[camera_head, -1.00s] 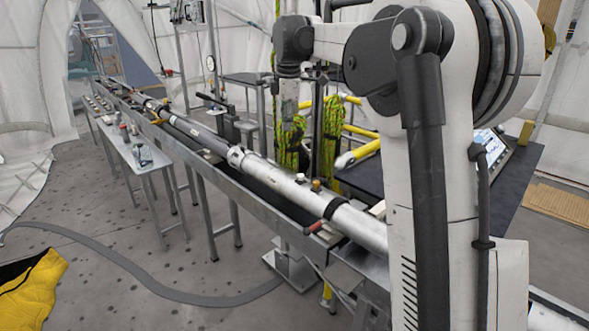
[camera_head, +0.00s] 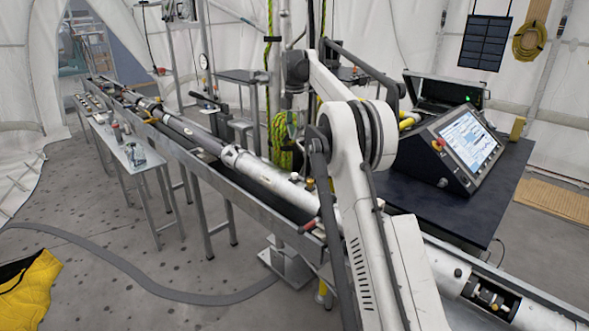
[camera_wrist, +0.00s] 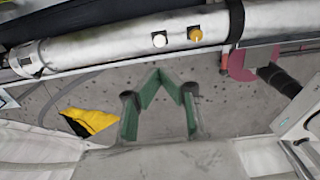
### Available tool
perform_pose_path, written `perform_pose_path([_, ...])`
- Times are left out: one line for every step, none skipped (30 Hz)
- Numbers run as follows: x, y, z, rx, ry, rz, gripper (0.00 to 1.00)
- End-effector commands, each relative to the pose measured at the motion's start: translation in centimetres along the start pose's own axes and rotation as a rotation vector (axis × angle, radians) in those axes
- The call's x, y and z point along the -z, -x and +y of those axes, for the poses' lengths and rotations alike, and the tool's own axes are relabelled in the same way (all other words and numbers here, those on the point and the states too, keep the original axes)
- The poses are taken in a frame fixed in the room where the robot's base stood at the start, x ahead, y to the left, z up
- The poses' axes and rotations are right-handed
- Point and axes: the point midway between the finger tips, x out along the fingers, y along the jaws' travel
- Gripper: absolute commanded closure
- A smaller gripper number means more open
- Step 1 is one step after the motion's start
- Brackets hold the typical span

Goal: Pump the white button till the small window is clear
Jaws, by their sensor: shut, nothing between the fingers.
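The white button (camera_wrist: 159,40) is a small round cap on the silver tube (camera_wrist: 110,48) in the wrist view, beside an orange knob (camera_wrist: 194,34). In the head view the white button (camera_head: 294,177) sits on top of the long tube, close to my arm. My gripper (camera_wrist: 157,73) shows two green fingers with their tips together and nothing between them. In the wrist view the tips appear just below the button, apart from it in the picture; the height gap is unclear. In the head view the fingertips cannot be made out. I cannot pick out the small window.
The tube lies in a long metal trough (camera_head: 262,203). A dark table (camera_head: 480,205) at the right bears a console (camera_head: 465,147) with a lit screen. A green rope (camera_head: 281,143) hangs behind the tube. A yellow bag (camera_head: 28,292) lies on the floor.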

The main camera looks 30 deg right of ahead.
Motion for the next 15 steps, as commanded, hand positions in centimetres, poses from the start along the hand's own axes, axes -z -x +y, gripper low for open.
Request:
perform_pose_path([-0.11, -0.11, 0.04, 0.001, 0.004, 0.001, 1.00])
perform_pose_path([-0.13, -0.14, 0.05, 0.002, 0.006, 0.001, 1.00])
perform_pose_path([-0.15, -0.17, 0.05, 0.002, 0.008, 0.001, 1.00])
perform_pose_path([-0.15, -0.17, 0.05, 0.002, 0.008, 0.001, 1.00])
perform_pose_path([-0.15, -0.17, 0.05, 0.002, 0.008, 0.001, 1.00])
perform_pose_path([-0.14, -0.17, 0.05, 0.002, 0.008, 0.001, 1.00])
perform_pose_path([-0.14, -0.17, 0.05, 0.002, 0.008, 0.001, 1.00])
perform_pose_path([-0.13, -0.17, 0.05, 0.002, 0.008, 0.001, 1.00])
perform_pose_path([-0.13, -0.16, 0.05, 0.002, 0.008, 0.001, 1.00])
perform_pose_path([-0.13, -0.16, 0.05, 0.002, 0.008, 0.001, 1.00])
perform_pose_path([-0.13, -0.17, 0.05, 0.002, 0.008, 0.001, 1.00])
perform_pose_path([-0.12, -0.20, 0.05, 0.002, 0.008, 0.001, 1.00])
perform_pose_path([-0.12, -0.27, 0.06, 0.002, 0.008, 0.001, 1.00])
perform_pose_path([-0.12, -0.38, 0.06, 0.002, 0.008, 0.001, 1.00])
perform_pose_path([-0.13, -0.58, 0.06, 0.002, 0.007, 0.001, 1.00])
